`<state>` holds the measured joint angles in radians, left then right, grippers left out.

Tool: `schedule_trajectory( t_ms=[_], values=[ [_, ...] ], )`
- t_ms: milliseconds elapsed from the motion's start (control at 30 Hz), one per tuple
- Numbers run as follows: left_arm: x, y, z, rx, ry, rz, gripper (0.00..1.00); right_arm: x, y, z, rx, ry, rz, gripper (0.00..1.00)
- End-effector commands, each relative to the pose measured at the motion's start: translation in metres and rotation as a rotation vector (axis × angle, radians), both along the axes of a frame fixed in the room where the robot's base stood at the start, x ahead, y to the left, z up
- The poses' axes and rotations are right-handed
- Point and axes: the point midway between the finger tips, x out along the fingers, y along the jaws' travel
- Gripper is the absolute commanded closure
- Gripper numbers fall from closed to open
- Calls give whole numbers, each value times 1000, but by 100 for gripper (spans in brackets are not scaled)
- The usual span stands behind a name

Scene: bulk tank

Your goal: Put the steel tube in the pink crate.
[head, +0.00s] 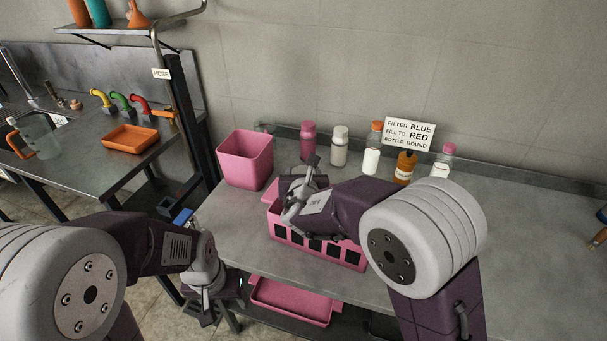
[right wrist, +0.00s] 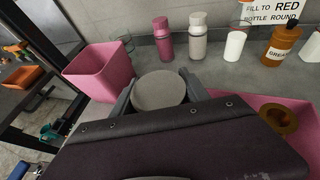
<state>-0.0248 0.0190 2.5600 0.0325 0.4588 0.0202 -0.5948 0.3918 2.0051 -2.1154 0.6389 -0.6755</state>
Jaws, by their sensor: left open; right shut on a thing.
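The pink crate (head: 318,246), low with slotted sides, stands near the front edge of the grey table; part of it also shows in the right wrist view (right wrist: 245,101). My right gripper (head: 296,200) is above the crate's left end, its arm hiding much of the inside. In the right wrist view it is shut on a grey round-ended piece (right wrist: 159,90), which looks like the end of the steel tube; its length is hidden. A brown ring-like piece (right wrist: 282,118) lies in the crate. My left gripper (head: 205,307) is open and empty, low before the table's front edge.
A tall pink bin (head: 245,161) stands left of the crate. Several bottles, among them a pink one (head: 308,141) and an orange one (head: 404,168), stand behind near a sign (head: 409,133). A pink tray (head: 291,302) lies below the tabletop.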

Motion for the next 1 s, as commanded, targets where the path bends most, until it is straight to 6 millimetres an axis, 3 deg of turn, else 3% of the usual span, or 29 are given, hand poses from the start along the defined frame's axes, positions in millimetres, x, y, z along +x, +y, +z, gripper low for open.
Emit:
schedule_trajectory(
  t_ms=[67, 100, 133, 533, 1000],
  values=[
    [0, 0, -5, 0, 0, 0, 38, 0, 0, -3, 1, -2, 0, 100],
    [0, 0, -3, 0, 0, 0, 38, 0, 0, -2, 0, 0, 0, 36],
    [0, 0, -2, 0, 0, 0, 38, 0, 0, -2, 0, 0, 0, 28],
    [0, 0, 4, 0, 0, 0, 38, -1, 0, 4, 0, 0, 0, 25],
    [0, 0, 11, 0, 0, 0, 38, -91, 0, 40, 1, -1, 5, 25]
  ],
)
